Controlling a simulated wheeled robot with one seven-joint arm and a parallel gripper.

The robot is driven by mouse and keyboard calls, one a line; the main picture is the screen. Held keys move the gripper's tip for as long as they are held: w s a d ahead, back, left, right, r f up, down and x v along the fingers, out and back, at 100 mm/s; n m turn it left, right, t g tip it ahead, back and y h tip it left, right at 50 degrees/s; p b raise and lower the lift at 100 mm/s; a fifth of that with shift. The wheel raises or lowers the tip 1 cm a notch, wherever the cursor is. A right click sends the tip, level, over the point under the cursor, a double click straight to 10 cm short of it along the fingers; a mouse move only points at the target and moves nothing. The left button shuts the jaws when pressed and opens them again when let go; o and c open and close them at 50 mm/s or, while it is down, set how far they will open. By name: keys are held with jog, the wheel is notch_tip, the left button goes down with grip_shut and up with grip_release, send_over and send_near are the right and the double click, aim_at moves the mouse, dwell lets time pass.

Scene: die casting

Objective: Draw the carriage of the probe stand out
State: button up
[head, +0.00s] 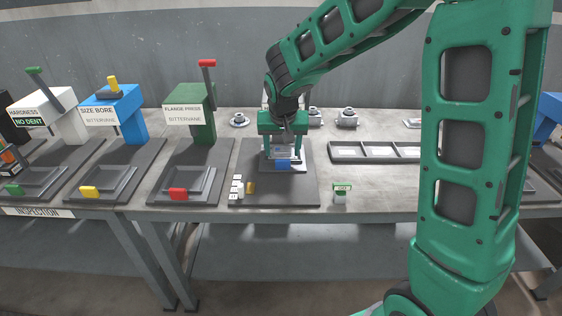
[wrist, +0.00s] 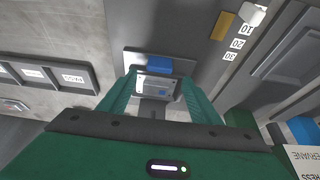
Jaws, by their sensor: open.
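The probe stand has a dark base plate (head: 300,192) on the middle bench. Its carriage is a grey plate (head: 301,168) with a blue handle (head: 283,165) at the front; the handle also shows in the wrist view (wrist: 158,66). My gripper (head: 284,157) points down over the carriage, its open green fingers on either side of a pale block (wrist: 155,87) just behind the blue handle. The wrist view shows the fingertips (wrist: 154,75) close to the handle. I cannot tell whether they touch anything. My gripper and arm hide the stand's upper part.
The flange press (head: 190,122) stands further left. A compartment tray (head: 345,159) and a small green-topped block (head: 341,194) are to the right. The bench front is mostly clear.

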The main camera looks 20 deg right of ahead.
aim_at(282, 160)
jog(key=x, duration=0.7)
jog(key=shift+f, duration=0.1)
